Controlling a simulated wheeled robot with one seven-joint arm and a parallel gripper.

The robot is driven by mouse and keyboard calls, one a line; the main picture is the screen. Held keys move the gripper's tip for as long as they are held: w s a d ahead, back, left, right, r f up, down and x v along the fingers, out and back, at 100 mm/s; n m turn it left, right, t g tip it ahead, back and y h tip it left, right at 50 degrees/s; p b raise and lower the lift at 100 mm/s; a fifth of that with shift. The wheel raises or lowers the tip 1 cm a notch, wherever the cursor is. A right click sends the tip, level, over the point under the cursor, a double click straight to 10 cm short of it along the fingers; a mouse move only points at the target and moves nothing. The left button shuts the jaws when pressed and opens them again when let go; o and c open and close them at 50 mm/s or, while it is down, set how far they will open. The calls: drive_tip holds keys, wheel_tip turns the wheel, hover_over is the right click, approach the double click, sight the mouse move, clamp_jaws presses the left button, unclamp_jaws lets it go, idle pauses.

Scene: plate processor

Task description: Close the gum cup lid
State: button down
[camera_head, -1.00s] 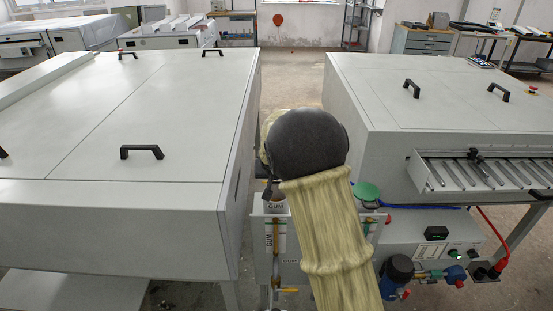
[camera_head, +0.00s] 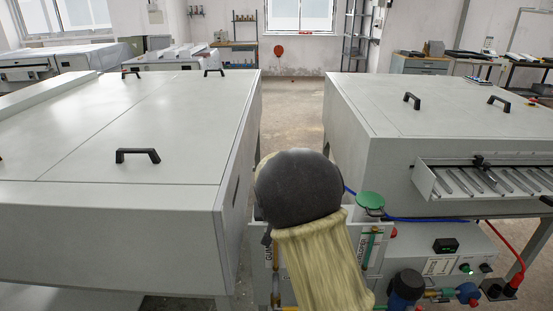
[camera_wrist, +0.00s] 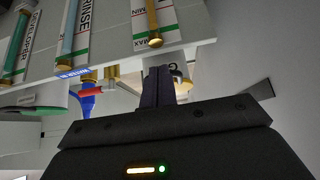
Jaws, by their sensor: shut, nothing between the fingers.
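In the wrist view my gripper (camera_wrist: 158,82) shows as two dark fingers pressed together, with nothing held. A pale cup part (camera_wrist: 176,72) with a partly hidden dark letter shows just beyond the fingertips; it may be the gum cup. I cannot tell whether the fingers touch it. The gum cup lid cannot be made out clearly in either view. In the head view my round dark wrist and pale sleeve cover the middle of the tank unit (camera_head: 380,230), and my fingers are mostly hidden behind them.
A green lid (camera_head: 370,200) sits at the unit's right, with a blue hose (camera_head: 425,218) behind it. Large grey machines stand left (camera_head: 120,200) and right (camera_head: 420,110), with a narrow floor gap between them. Labelled level tubes (camera_wrist: 78,35) show in the wrist view.

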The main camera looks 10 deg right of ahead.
drive_tip(key=shift+a+f, duration=0.15)
drive_tip(key=shift+f, duration=0.25)
drive_tip(key=shift+r, duration=0.1)
drive_tip(key=s+a+r+p, duration=0.1)
drive_tip(key=s+r, duration=0.3)
drive_tip(key=s, duration=0.7)
drive_tip(key=shift+r, duration=0.2)
idle(0.5)
